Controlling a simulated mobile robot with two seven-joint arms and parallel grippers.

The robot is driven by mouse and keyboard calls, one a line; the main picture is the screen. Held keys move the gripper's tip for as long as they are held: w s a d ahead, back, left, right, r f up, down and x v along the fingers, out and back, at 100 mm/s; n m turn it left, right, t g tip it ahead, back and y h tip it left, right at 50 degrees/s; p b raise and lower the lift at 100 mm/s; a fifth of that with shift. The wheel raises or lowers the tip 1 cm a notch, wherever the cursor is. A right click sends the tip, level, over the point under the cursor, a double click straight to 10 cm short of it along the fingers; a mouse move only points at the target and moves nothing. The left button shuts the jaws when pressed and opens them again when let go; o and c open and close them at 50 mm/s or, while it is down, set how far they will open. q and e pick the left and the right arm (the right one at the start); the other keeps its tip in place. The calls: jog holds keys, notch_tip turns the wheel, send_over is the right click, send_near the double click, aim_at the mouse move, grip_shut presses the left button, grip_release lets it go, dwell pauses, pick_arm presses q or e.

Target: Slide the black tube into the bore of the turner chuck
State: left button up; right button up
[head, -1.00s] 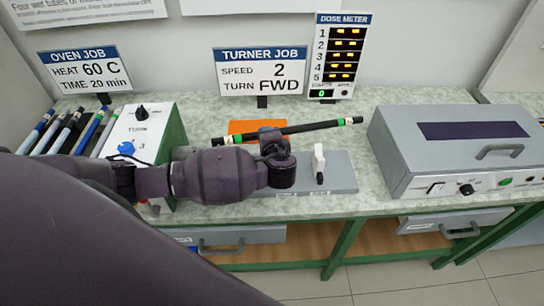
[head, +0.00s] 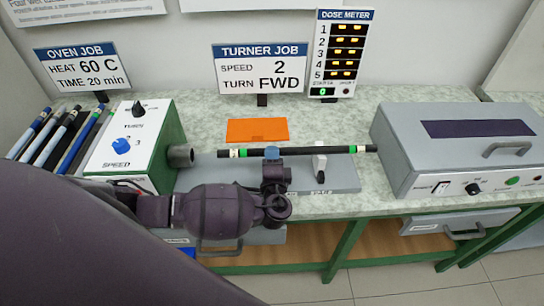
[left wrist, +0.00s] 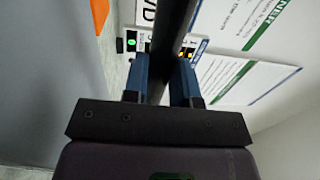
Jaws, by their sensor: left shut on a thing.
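The black tube (head: 308,151) has green and white bands near both ends. My left gripper (head: 271,153) is shut on it near its middle and holds it level above the grey base plate (head: 345,180). The wrist view shows the blue fingers (left wrist: 162,80) on both sides of the tube (left wrist: 172,45). The turner chuck (head: 181,155) is a grey ring on the right side of the green and white turner box (head: 135,145). The tube's left end is apart from the chuck, a short way to its right and about in line with it. My right gripper is not in view.
An orange mat (head: 257,130) lies behind the tube. Several other tubes (head: 60,138) lie left of the turner. A grey oven (head: 450,150) stands at the right.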

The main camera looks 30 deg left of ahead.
aim_at(250, 156)
pick_arm(q)
jog(key=shift+s, duration=0.1)
jog(key=shift+s+a+p, duration=0.15)
jog(key=shift+s+a, duration=0.2)
jog(key=shift+a, duration=0.2)
jog(key=shift+s+a+p, duration=0.15)
jog(key=shift+s+a, duration=0.15)
jog(key=shift+a, duration=0.25)
jog(key=shift+s+a, duration=0.4)
jog(key=shift+a, duration=0.3)
jog(key=shift+s+a, duration=0.4)
jog(key=shift+a, duration=0.25)
jog(key=shift+s+a, duration=0.25)
jog(key=shift+a, duration=0.15)
dwell(0.5)
jog(key=shift+s+a+p, duration=0.3)
jog(key=shift+s+a, duration=0.35)
jog(key=shift+a, duration=0.35)
jog(key=shift+s+a, duration=0.2)
jog(key=shift+a, duration=0.2)
